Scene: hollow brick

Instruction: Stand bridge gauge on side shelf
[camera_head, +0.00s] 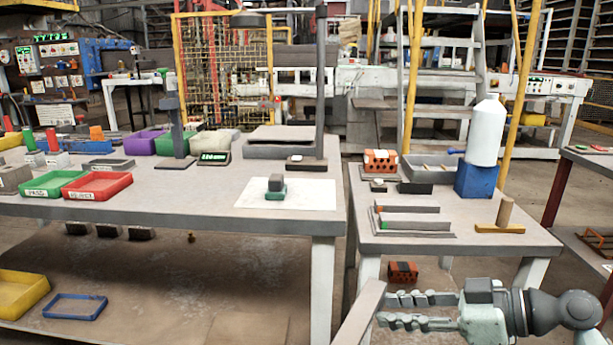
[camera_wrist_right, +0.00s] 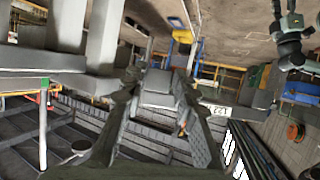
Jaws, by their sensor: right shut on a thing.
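My right gripper (camera_head: 390,310) is low at the right of the head view, in front of the side table (camera_head: 450,240). The bar may be the bridge gauge, but I cannot tell for sure. My left gripper is not in view. Which surface is the side shelf is unclear.
The side table bears an orange hollow brick (camera_head: 380,160), a grey tray (camera_head: 432,168), a white bottle (camera_head: 487,130) on a blue block (camera_head: 477,180), and a wooden T-shaped piece (camera_head: 504,216). Another brick (camera_head: 403,271) lies below. The main bench (camera_head: 180,205) is left.

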